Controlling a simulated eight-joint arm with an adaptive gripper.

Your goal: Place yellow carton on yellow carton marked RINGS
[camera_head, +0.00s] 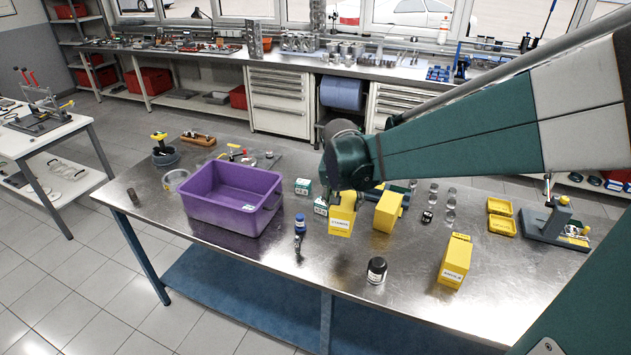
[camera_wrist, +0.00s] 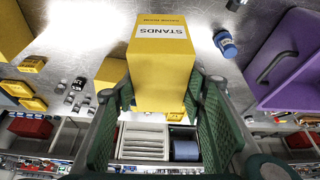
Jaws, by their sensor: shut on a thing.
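My gripper (camera_wrist: 162,97) is shut on a yellow carton labelled STANDS (camera_wrist: 160,62), its green fingers on both sides of it. In the head view this carton (camera_head: 342,220) hangs below my wrist, right of the purple crate; I cannot tell how far it is above the table. A second yellow carton (camera_head: 387,212) stands close to its right, its label not visible. A third yellow carton (camera_head: 454,265) stands near the table's front edge at the right; its label is too small to read surely, so I cannot confirm which carton is marked RINGS.
A purple crate (camera_head: 232,197) stands at the left, with a blue-capped bottle (camera_head: 300,224) beside it. A black-lidded jar (camera_head: 376,270) stands in front. Small jars (camera_head: 449,203), yellow trays (camera_head: 501,216) and a fixture (camera_head: 553,222) lie to the right. Bare table (camera_head: 415,262) separates the jar and third carton.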

